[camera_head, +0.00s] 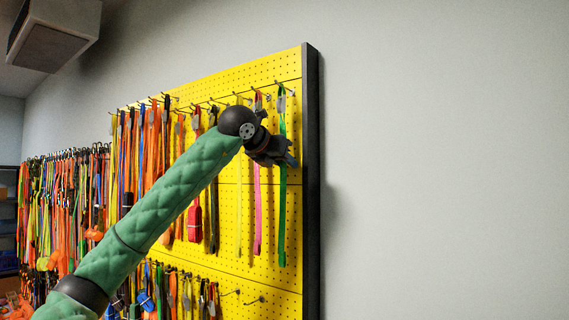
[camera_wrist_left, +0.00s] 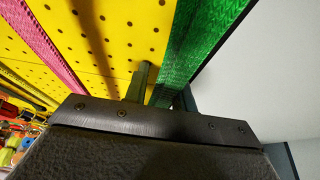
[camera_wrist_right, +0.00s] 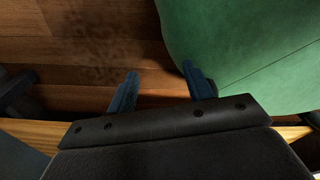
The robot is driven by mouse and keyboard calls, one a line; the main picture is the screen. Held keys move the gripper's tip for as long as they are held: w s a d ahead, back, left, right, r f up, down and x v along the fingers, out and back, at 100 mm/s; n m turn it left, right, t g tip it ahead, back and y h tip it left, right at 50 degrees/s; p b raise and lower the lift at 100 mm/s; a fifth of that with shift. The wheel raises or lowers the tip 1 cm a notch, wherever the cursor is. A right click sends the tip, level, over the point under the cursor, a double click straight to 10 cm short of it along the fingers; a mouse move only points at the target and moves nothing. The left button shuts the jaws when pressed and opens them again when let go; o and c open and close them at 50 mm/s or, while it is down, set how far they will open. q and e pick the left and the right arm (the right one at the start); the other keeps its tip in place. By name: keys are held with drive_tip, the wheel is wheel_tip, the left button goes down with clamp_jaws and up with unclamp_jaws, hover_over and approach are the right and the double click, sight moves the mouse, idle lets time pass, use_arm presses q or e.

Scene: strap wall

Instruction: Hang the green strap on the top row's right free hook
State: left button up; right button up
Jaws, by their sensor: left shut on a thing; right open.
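The green strap (camera_head: 282,220) hangs upright along the right edge of the yellow pegboard, with a grey piece near its top. Its top end is beside the rightmost top-row hook (camera_head: 291,93); I cannot tell whether it is on the hook. My left gripper (camera_head: 287,158) is shut on the strap partway down. The left wrist view shows the strap (camera_wrist_left: 200,45) running down to the fingers (camera_wrist_left: 160,92). My right gripper (camera_wrist_right: 161,88) is open and empty, away from the board, and shows only in the right wrist view.
A pink strap (camera_head: 257,215) hangs just left of the green one. Many straps crowd the board (camera_head: 310,60) further left. Bare hooks (camera_head: 256,300) show in the lower row. The grey wall (camera_head: 440,160) to the right is clear. Wooden floor (camera_wrist_right: 90,60) shows below my right gripper.

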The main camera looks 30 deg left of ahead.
drive_tip(key=shift+s, duration=0.1)
use_arm(q)
drive_tip(key=o, duration=1.1)
drive_tip(key=shift+c, duration=0.2)
use_arm(e)
drive_tip(key=shift+s, duration=0.2)
use_arm(q)
drive_tip(key=b+v, duration=0.4)
drive_tip(key=v, duration=0.3)
drive_tip(key=shift+s, duration=0.4)
use_arm(e)
drive_tip(key=w+a, duration=0.2)
drive_tip(key=w, duration=0.8)
drive_tip(key=shift+w+r+t, duration=0.25)
drive_tip(key=shift+w+t, duration=0.05)
drive_tip(key=shift+w, duration=0.05)
use_arm(q)
drive_tip(key=shift+r, duration=0.1)
